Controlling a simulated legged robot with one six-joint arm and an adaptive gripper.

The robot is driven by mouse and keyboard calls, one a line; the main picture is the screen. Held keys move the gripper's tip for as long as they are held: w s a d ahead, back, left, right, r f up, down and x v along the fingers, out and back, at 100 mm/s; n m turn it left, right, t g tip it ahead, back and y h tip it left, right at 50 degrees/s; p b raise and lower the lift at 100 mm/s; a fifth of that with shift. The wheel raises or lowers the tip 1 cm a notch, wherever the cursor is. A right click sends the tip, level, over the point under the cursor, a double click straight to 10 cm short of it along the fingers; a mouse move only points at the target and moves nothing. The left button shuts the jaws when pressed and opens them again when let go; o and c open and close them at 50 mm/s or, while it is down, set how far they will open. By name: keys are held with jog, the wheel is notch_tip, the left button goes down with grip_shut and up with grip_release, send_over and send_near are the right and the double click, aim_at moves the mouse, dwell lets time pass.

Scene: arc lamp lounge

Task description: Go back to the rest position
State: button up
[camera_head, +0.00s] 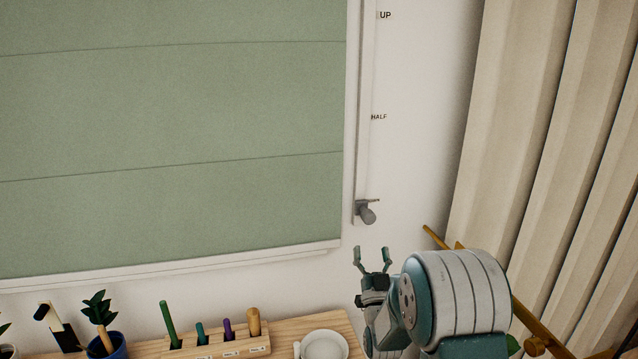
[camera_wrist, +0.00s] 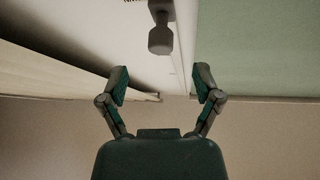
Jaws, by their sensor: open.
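My gripper (camera_head: 371,262) is raised at the lower right of the head view, in front of the wall and below the blind's slider knob (camera_head: 367,213). Its two fingers are spread with nothing between them. In the wrist view my gripper (camera_wrist: 160,85) also shows open and empty, and the grey knob (camera_wrist: 160,38) stands beyond the fingertips, apart from them. The knob sits at the low end of a vertical track (camera_head: 364,110) with labels UP and HALF beside it. The green blind (camera_head: 170,130) hangs low over the window.
A wooden table (camera_head: 348,325) below carries a white cup (camera_head: 324,346), a peg block (camera_head: 215,348) with several coloured pegs, and a plant in a blue pot (camera_head: 113,346). Beige curtains (camera_head: 540,120) hang at right. A wooden frame (camera_head: 435,238) stands behind my arm.

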jog(key=s+r+n+g, duration=0.1)
jog(key=s+r+g, duration=0.6)
jog(key=g, duration=0.1)
jog(key=s+f+g, duration=0.2)
jog(key=s+g, duration=0.3)
jog(key=s, duration=1)
jog(key=s+f+n+g, duration=0.1)
jog(key=s+g, duration=0.4)
jog(key=s, duration=1)
jog(key=shift+f+g, duration=0.4)
jog(key=shift+f, duration=0.05)
